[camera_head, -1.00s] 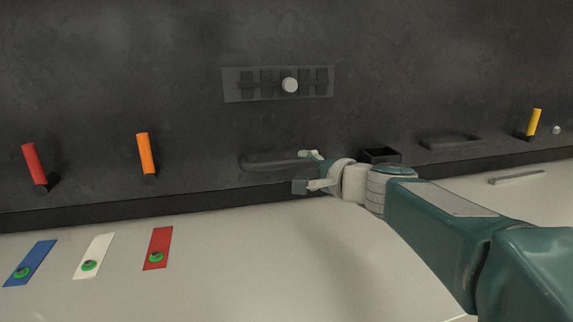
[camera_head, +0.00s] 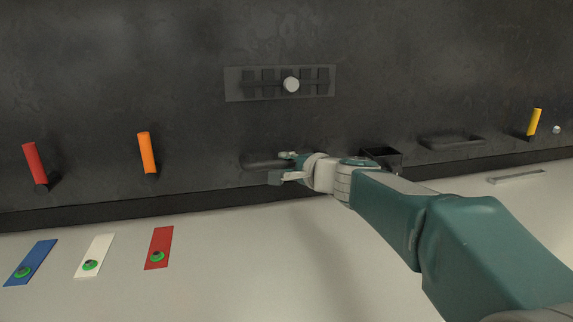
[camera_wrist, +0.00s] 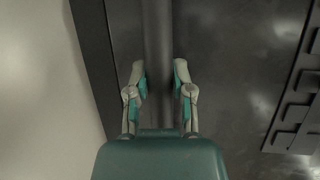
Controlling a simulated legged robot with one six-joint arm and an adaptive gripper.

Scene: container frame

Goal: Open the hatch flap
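A dark bar-shaped handle (camera_head: 262,161) sits low on the black panel, left of my gripper in the head view. My gripper (camera_head: 283,167) is at the right end of this bar. In the wrist view the bar (camera_wrist: 157,30) runs lengthwise between the two fingers of my gripper (camera_wrist: 160,75). The fingers stand apart, one on each side of the bar; whether they touch it I cannot tell. No separate hatch flap outline is clear; the bar's right end is hidden by my gripper in the head view.
Red (camera_head: 34,162), orange (camera_head: 147,153) and yellow (camera_head: 534,122) levers stick out. A small black box (camera_head: 383,158) and a recessed dark piece (camera_head: 452,141) are right.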

